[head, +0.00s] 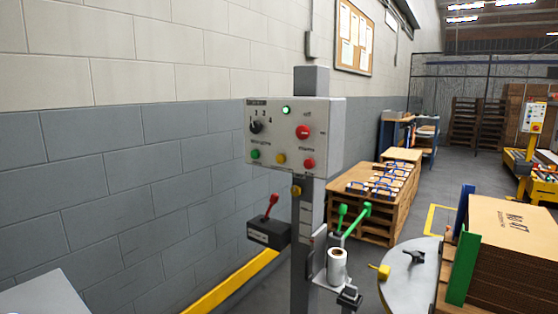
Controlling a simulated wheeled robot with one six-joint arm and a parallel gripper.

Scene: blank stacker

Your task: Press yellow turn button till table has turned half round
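A pale grey control box (322,130) on a post faces me at the middle of the head view. Its lower row has a green, a yellow and a red button; the yellow button (280,158) is in the middle. The small labels are too blurred to read. Another small yellow button or knob (296,190) sits on the post below the box. A round grey table (398,294) at the lower right is partly cut off. A stack of brown cardboard (516,225) stands at its right, beside green and blue upright plates. My gripper is not in view.
A red-knobbed lever box (268,233) and green levers (353,218) stick out below the control box. A white roll (337,266) stands on a small bracket. A block wall runs along the left.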

